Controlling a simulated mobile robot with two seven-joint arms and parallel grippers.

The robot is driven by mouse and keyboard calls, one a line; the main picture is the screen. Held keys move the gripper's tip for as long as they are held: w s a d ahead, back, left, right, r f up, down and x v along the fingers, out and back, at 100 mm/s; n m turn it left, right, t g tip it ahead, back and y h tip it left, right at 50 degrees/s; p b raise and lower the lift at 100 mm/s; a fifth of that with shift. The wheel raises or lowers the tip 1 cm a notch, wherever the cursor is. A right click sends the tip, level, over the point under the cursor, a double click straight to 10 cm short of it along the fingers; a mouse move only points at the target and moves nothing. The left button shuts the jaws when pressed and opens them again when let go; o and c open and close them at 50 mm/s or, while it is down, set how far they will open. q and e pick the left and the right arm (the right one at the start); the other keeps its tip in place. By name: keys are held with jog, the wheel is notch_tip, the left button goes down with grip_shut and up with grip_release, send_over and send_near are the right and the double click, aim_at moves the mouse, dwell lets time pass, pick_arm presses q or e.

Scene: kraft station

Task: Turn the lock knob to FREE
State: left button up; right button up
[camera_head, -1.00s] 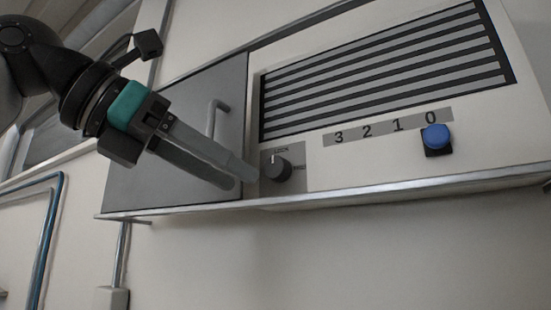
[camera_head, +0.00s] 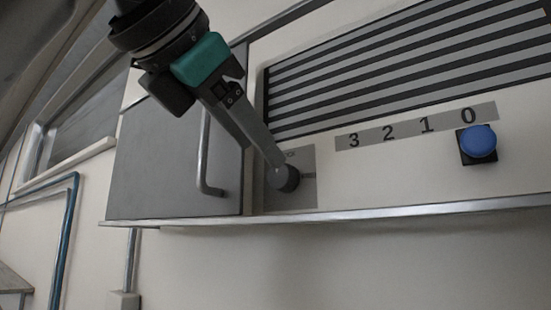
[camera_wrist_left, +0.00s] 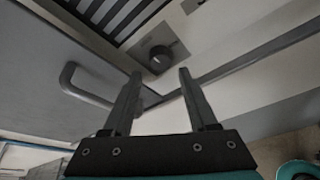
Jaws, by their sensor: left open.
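The dark round lock knob (camera_head: 291,180) sits on a small grey plate (camera_head: 307,192) at the lower left of the panel. A finger of my left gripper (camera_head: 276,176) overlaps it in the head view and hides its left part and most of the plate's lettering. In the left wrist view the knob (camera_wrist_left: 160,60) lies just beyond the fingertips of my open left gripper (camera_wrist_left: 160,76), roughly centred between them. I cannot tell whether a finger touches it. The knob's pointer cannot be read now. My right gripper is not in view.
A grey door (camera_head: 165,165) with a bar handle (camera_head: 204,160) is left of the knob. A metal ledge (camera_head: 390,211) runs below. A blue button (camera_head: 479,140) and a number strip (camera_head: 415,128) are to the right, under a striped grille (camera_head: 420,70).

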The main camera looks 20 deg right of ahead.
aim_at(278, 172)
pick_arm(q)
jog(key=p+x, duration=0.1)
jog(key=x, duration=0.5)
jog(key=shift+w+d, duration=0.15)
grip_shut()
